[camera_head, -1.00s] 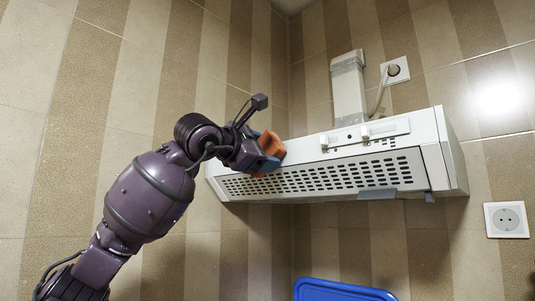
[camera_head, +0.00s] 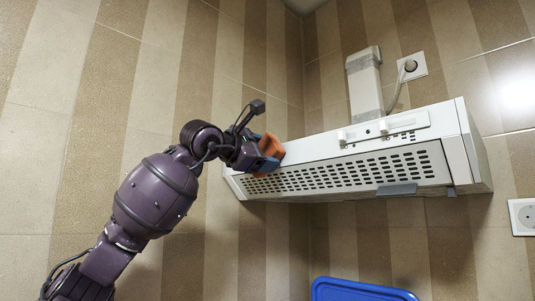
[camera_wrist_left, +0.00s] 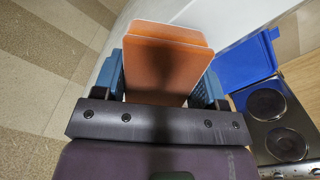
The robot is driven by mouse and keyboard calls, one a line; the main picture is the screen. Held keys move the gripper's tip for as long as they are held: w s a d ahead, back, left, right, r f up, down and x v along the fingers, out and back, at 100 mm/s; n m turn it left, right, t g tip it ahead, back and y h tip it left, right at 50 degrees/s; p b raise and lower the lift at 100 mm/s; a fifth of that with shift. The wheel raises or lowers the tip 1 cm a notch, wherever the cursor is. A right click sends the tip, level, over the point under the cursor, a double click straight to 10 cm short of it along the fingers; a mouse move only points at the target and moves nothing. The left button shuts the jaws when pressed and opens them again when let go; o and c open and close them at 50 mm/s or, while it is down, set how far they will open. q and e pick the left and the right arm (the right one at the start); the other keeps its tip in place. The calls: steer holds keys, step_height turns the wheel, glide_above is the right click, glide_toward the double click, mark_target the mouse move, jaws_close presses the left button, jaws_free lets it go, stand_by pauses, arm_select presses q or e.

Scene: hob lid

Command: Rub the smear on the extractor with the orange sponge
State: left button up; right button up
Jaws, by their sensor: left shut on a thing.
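My left gripper (camera_head: 268,158) is at the extractor's left end, shut on the orange sponge (camera_head: 271,144). In the left wrist view the sponge (camera_wrist_left: 165,62) stands between the blue fingers of my left gripper (camera_wrist_left: 165,85), and the pale extractor surface lies just past it. I cannot tell whether the sponge touches the extractor. No smear can be made out; the sponge and gripper hide part of the left end. My right gripper is not in view.
A duct (camera_head: 365,82) rises from the extractor's top, with a cable running to a wall socket (camera_head: 412,66). Another socket (camera_head: 524,215) is at right. Below are a blue lid (camera_head: 360,291) and, in the wrist view, a hob (camera_wrist_left: 280,120). The wall left of the extractor is clear.

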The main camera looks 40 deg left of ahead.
arm_select(q)
steer(key=shift+a, duration=1.65)
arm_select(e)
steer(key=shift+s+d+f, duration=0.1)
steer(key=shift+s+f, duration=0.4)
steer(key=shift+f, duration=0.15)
arm_select(q)
steer(key=shift+f+b, duration=0.1)
steer(key=shift+b, duration=0.25)
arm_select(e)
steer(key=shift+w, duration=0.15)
arm_select(q)
steer(key=s+b, duration=0.3)
steer(key=s, duration=0.3)
steer(key=shift+a+b, duration=0.1)
steer(key=shift+b, duration=0.25)
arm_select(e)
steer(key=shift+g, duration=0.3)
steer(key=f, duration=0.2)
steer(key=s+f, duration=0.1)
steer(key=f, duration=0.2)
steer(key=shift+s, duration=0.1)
